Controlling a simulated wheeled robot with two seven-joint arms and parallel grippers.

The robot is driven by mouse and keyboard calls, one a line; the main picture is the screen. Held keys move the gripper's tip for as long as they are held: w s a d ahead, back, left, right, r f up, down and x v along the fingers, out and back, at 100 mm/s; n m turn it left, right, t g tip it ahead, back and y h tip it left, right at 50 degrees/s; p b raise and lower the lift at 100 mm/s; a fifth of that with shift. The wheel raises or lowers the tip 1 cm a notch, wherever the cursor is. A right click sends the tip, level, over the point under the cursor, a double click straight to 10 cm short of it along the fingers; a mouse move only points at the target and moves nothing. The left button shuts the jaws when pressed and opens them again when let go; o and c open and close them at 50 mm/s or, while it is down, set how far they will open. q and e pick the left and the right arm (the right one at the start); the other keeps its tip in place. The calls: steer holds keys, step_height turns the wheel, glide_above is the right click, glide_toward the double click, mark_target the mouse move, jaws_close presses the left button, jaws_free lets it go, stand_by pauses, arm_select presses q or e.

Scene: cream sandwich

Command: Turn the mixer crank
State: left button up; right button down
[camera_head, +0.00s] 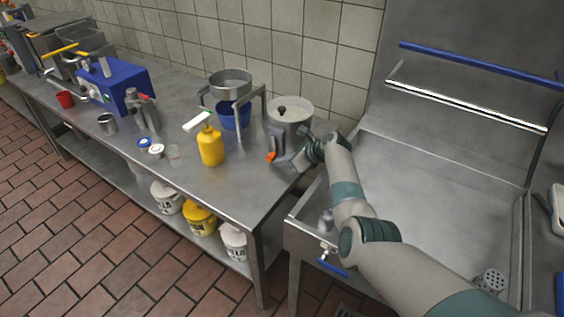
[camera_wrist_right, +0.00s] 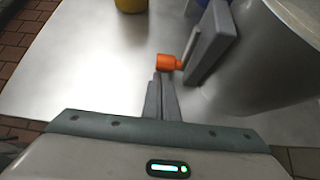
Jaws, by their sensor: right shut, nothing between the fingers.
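The mixer (camera_head: 290,116) is a grey metal pot with a dark knob on its lid, standing at the right end of the steel table. A grey box and crank with an orange handle (camera_head: 271,157) are on its front side. My right gripper (camera_head: 297,163) is low beside the mixer, close to the crank. In the right wrist view its fingers (camera_wrist_right: 160,80) are together and empty. Their tips are just short of the orange handle (camera_wrist_right: 168,62), which appears slightly beyond them; whether they touch it I cannot tell. My left gripper is out of view.
A yellow bottle (camera_head: 210,146) stands left of the mixer. A metal bowl on a stand (camera_head: 231,83) with a blue container (camera_head: 233,114) beneath is behind it. A sink (camera_head: 430,190) lies to the right. The tabletop in front of the crank is clear.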

mark_target(270, 156)
steer(key=shift+r, duration=0.1)
steer(key=shift+w+r, duration=0.1)
steer(key=shift+r, duration=0.3)
step_height(270, 156, up, 3)
steer(key=shift+r, duration=0.15)
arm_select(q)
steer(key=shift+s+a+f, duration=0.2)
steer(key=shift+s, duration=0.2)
arm_select(e)
steer(key=d+f+v, duration=0.1)
steer(key=v, duration=1.2)
steer(key=shift+s+d+f, duration=0.25)
steer(key=shift+s+d, duration=0.05)
steer(key=shift+s, duration=0.1)
